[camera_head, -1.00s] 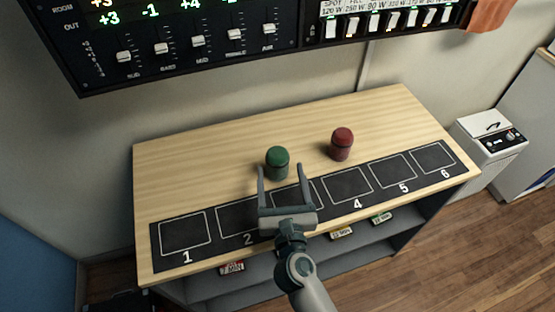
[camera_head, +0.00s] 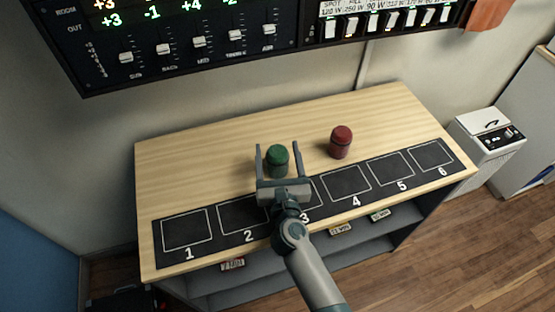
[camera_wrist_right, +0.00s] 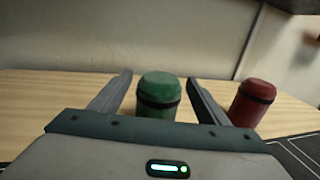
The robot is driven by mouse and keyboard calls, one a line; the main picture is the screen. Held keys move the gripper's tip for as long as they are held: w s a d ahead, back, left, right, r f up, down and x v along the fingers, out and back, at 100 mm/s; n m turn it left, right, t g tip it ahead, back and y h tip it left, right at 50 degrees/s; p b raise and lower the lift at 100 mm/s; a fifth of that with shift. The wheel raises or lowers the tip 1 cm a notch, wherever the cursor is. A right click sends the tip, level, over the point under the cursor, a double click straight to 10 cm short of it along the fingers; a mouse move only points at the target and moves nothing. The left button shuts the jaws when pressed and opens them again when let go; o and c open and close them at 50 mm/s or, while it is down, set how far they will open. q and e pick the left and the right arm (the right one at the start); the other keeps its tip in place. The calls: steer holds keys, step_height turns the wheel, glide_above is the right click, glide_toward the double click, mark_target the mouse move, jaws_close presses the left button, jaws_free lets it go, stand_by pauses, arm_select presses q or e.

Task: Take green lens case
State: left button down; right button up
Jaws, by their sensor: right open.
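The green lens case (camera_head: 277,160) is a short upright cylinder with a dark band, standing on the wooden tabletop behind the numbered strip. My right gripper (camera_head: 277,147) is open, with one finger on each side of the case. In the right wrist view the green case (camera_wrist_right: 159,95) stands between the open fingers (camera_wrist_right: 160,82), with a visible gap on each side. I cannot tell its exact depth between them. My left gripper is not in view.
A red lens case (camera_head: 341,142) stands upright to the right of the green one, outside the right finger. A black strip (camera_head: 232,240) with numbered squares runs along the table's front edge. A panel of sliders (camera_head: 190,45) hangs above the back. The left tabletop is clear.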

steer(key=shift+w+a, duration=0.1)
steer(key=shift+w, duration=1.1)
steer(key=shift+w+a, duration=0.1)
steer(key=shift+w, duration=0.45)
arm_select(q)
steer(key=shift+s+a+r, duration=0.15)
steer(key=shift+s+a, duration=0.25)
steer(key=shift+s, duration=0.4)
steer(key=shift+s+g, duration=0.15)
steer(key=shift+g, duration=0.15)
arm_select(e)
steer(key=c, duration=1.3)
steer(key=shift+r, duration=0.15)
